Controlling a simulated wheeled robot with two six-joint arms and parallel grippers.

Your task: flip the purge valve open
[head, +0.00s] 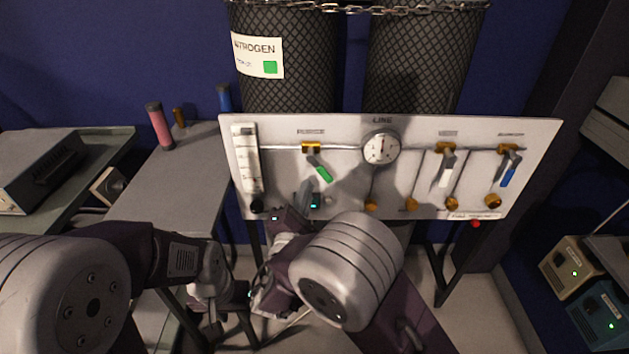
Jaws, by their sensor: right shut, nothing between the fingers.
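The purge valve (312,148) is a brass body at the upper left of the white panel, under a small label. Its green-gripped lever (322,172) hangs down, tilted to the right. My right gripper (307,187) is shut and empty in front of the panel, just below and left of the green grip. I cannot tell whether it touches the lever. My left gripper (213,312) points down at the lower left, away from the panel; its fingers are too unclear to read.
The panel (407,205) also carries a flow tube (246,165), a round gauge (381,148), a white-handled valve (446,172) and a blue-handled valve (509,172). Brass knobs line its lower edge. Chained cylinders (420,60) stand behind. A grey table (170,195) is at left.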

